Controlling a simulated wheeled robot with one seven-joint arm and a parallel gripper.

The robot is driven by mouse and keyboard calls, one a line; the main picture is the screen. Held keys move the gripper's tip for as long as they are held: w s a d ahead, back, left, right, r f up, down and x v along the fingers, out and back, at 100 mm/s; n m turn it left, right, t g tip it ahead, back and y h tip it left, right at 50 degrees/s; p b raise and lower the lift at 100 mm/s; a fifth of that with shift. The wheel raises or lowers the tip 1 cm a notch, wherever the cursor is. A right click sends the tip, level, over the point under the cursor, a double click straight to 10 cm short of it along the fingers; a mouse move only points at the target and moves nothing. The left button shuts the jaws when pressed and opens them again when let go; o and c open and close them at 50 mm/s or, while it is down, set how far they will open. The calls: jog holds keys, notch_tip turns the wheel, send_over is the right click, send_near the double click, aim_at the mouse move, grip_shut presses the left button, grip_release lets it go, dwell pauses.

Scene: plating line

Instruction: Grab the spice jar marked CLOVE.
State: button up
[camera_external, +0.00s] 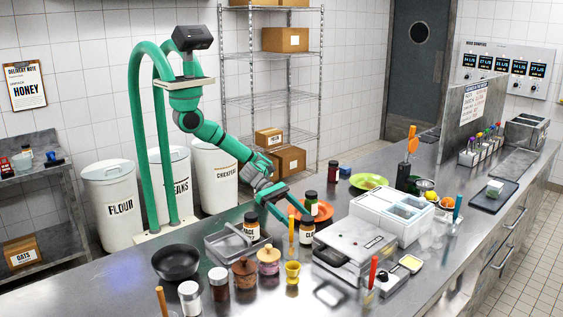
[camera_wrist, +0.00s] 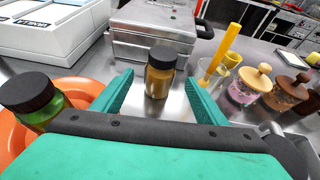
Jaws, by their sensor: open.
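The spice jar (camera_external: 307,232) with a black lid stands upright on the steel counter. Its label starts with "CL" in the external view; the rest is hard to read. In the wrist view this jar (camera_wrist: 159,82) shows brownish-gold contents, with its label out of sight. My gripper (camera_external: 299,208) is open and empty, low over the counter. In the wrist view its green fingers (camera_wrist: 159,90) point at the jar, one to each side, with gaps left and right. A second jar labelled like "MACE" (camera_external: 251,228) stands to the left.
A green-filled jar (camera_wrist: 40,108) stands on an orange plate (camera_wrist: 85,88) left of my gripper. A steel appliance (camera_external: 352,243) is just past the jar. A yellow utensil (camera_external: 291,234) in a glass and wooden-lidded jars (camera_wrist: 250,86) stand close on the right in the wrist view.

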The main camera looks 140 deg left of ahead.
aim_at(307, 230)
jog(key=x, duration=1)
jog(key=shift+w+f, duration=0.1)
jog(key=shift+f, duration=0.35)
jog(key=c, duration=1.3)
